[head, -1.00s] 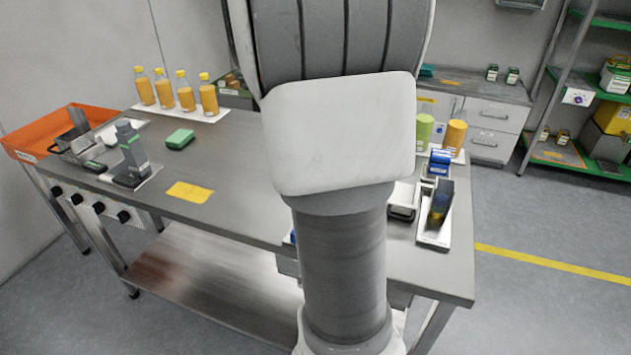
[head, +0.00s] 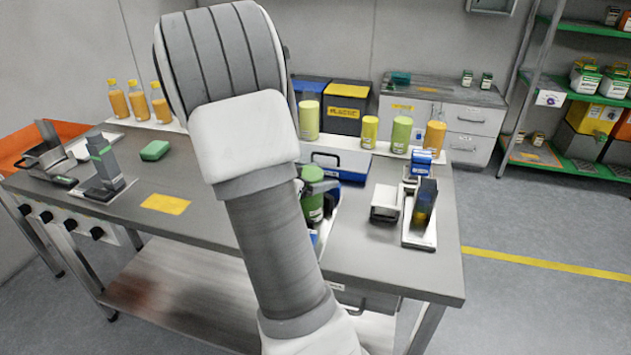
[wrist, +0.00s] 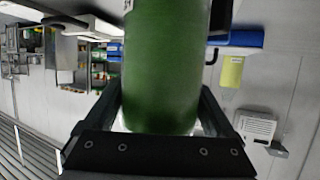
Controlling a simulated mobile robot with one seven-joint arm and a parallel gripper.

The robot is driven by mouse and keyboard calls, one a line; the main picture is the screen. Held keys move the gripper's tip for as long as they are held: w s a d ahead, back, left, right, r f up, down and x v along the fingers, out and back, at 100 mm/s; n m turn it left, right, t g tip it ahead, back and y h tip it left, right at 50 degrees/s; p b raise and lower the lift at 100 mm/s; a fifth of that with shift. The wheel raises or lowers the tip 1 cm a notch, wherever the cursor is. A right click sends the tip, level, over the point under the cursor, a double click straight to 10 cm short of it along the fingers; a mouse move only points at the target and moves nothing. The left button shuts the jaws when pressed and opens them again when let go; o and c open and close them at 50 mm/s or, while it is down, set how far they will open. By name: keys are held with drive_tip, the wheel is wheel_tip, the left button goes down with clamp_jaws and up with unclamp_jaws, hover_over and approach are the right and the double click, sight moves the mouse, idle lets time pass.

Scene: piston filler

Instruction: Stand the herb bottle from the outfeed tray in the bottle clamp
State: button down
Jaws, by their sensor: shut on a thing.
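A green bottle (wrist: 162,65) fills the middle of the wrist view, and the fingers of my gripper (wrist: 162,103) are shut on it from both sides. In the head view the green bottle (head: 312,207) shows just right of my arm, above the table and partly covered by my gripper. I cannot tell from its label whether it is herb. A dark upright fixture (head: 425,207) on a white plate stands on the right of the table. A grey upright fixture (head: 101,166) stands on the left. I cannot tell for certain which is the bottle clamp.
Several yellow, green and orange bottles stand along the back edge, including a light green bottle (head: 402,135). A green sponge (head: 155,150) and a yellow card (head: 165,203) lie left.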

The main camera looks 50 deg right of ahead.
drive_tip(key=shift+r, duration=0.15)
drive_tip(key=shift+f, duration=0.25)
unclamp_jaws()
drive_tip(key=shift+r, duration=0.1)
